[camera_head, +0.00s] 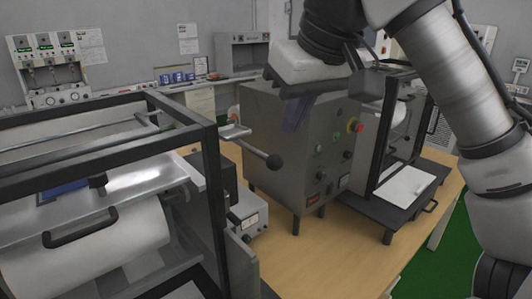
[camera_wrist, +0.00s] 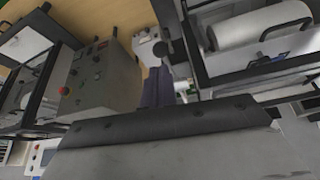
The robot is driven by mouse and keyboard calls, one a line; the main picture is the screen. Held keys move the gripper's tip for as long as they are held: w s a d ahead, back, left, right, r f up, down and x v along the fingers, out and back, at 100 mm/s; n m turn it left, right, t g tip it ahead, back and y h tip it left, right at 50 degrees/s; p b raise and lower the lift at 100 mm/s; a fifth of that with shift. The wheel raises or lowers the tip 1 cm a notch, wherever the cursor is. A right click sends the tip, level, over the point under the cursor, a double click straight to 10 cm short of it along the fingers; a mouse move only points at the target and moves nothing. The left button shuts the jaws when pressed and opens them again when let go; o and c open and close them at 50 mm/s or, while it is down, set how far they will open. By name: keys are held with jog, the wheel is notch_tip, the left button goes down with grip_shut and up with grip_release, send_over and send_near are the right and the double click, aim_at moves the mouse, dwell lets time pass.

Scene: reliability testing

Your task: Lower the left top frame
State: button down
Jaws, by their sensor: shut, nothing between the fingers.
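The left machine has a black top frame (camera_head: 182,112) that stands raised and roughly level above a metal plate and a white roller. In the wrist view the black frame (camera_wrist: 193,62) shows at the upper right. A lever with a black ball knob (camera_head: 273,161) sticks out from this machine; the knob (camera_wrist: 163,47) also shows in the wrist view, just past my fingertips. My gripper (camera_head: 292,125) is shut and empty, with dark purple fingers pointing down, right of the frame and above the knob. In the wrist view the fingers (camera_wrist: 157,85) lie close together. I see no contact with the frame.
A grey control box (camera_head: 310,150) with buttons stands behind my gripper. A second black-framed machine (camera_head: 400,180) stands to the right. A small meter box (camera_head: 247,213) sits between the left machine and the control box. The front of the wooden table (camera_head: 320,255) is clear.

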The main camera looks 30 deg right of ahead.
aim_at(277, 158)
jog(key=shift+s, duration=0.1)
jog(key=shift+f, duration=0.1)
jog(key=b+x, duration=0.1)
jog(key=x, duration=0.4)
jog(key=shift+f, duration=0.3)
jog(key=shift+w+f+b, duration=0.4)
jog(key=shift+w+f, duration=0.05)
jog(key=shift+f, duration=0.1)
